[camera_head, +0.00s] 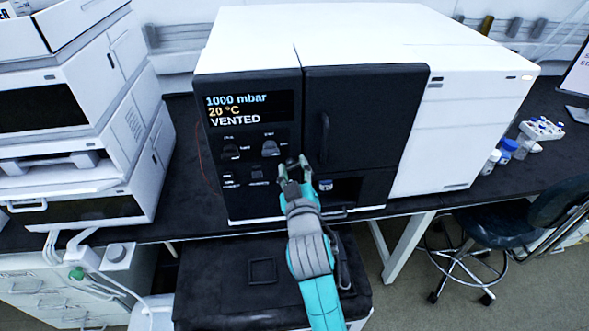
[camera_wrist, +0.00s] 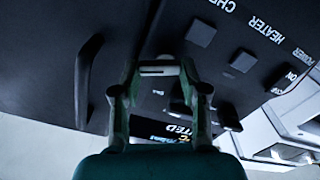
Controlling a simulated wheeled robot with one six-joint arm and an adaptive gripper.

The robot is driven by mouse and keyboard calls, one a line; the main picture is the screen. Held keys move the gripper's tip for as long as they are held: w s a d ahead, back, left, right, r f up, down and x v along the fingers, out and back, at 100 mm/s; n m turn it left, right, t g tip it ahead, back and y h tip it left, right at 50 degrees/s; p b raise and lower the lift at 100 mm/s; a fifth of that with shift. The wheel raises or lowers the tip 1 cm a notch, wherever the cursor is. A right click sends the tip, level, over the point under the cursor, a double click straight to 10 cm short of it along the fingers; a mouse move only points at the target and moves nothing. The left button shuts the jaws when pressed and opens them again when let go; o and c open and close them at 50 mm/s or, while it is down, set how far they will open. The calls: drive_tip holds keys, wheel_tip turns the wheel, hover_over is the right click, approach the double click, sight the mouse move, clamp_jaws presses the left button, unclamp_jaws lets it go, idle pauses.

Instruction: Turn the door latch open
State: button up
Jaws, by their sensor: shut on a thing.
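The instrument has a black door (camera_head: 365,115) with a vertical handle (camera_head: 323,138), and the door looks closed. My gripper (camera_head: 292,168) is at the lower left edge of the door, beside the control panel. In the wrist view, my gripper (camera_wrist: 158,75) has its two fingers on either side of a small dark latch (camera_wrist: 158,69) with a pale bar on it. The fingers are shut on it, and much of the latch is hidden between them. The door handle also shows in the wrist view (camera_wrist: 84,85), left of the fingers and apart from them.
The control panel (camera_head: 212,165) has knobs, buttons and a display (camera_head: 249,108) reading 1000 mbar, 20 °C, VENTED. A white stacked instrument (camera_head: 130,130) stands left. Bottles and a vial rack (camera_head: 541,128) are on the bench at right, with a stool (camera_head: 500,220) below.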

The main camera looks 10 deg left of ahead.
drive_tip(key=n, duration=0.6)
drive_tip(key=shift+a, duration=0.25)
drive_tip(key=n, duration=0.6)
drive_tip(key=shift+s+a+f+n, duration=0.1)
drive_tip(key=shift+a+n, duration=0.05)
drive_tip(key=shift+n, duration=0.15)
drive_tip(key=o, duration=1.1)
drive_tip(key=shift+o, duration=0.2)
drive_tip(key=v, duration=1.2)
